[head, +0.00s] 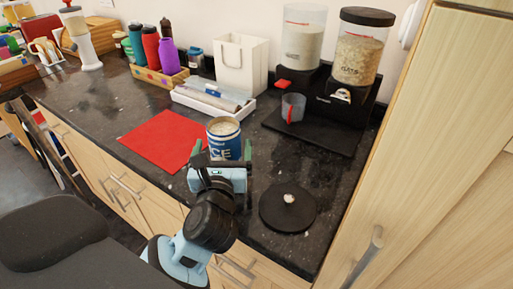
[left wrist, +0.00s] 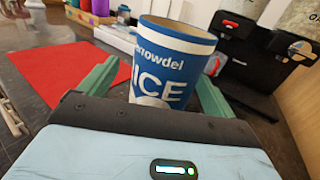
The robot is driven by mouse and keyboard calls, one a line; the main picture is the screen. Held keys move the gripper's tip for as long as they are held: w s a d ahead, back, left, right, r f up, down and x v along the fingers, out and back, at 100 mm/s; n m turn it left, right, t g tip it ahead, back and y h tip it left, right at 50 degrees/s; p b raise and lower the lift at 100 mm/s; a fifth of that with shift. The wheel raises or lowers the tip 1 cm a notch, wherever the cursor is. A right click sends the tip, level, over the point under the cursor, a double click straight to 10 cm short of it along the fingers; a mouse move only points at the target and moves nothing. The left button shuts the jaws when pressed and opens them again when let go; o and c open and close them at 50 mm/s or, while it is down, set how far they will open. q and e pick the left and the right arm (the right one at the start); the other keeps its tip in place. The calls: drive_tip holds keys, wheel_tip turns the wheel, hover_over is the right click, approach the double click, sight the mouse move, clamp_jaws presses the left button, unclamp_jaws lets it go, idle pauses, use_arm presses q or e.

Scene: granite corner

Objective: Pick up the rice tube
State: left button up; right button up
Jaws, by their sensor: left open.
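The rice tube (head: 225,140) is a blue and white cylinder with large white letters, of which "ICE" shows. It stands upright on the dark counter, and its open-looking top shows pale contents in the head view. In the left wrist view the tube (left wrist: 172,62) fills the upper middle. My left gripper (head: 222,152) is open, with one green finger on each side of the tube's near part. In the left wrist view a gap shows between the left finger and the tube; contact on the right side cannot be told. My right gripper is not in view.
A black round lid (head: 288,206) lies right of the tube. A red mat (head: 160,138) lies to the left. A white tray (head: 210,108) and a black dispenser stand (head: 318,132) are behind. A tall wooden cabinet (head: 430,130) borders the right side.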

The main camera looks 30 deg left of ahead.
use_arm(q)
drive_tip(key=shift+c, duration=0.4)
drive_tip(key=shift+f, duration=0.1)
drive_tip(key=c, duration=1.2)
drive_tip(key=shift+c, duration=0.3)
drive_tip(key=shift+r, duration=0.2)
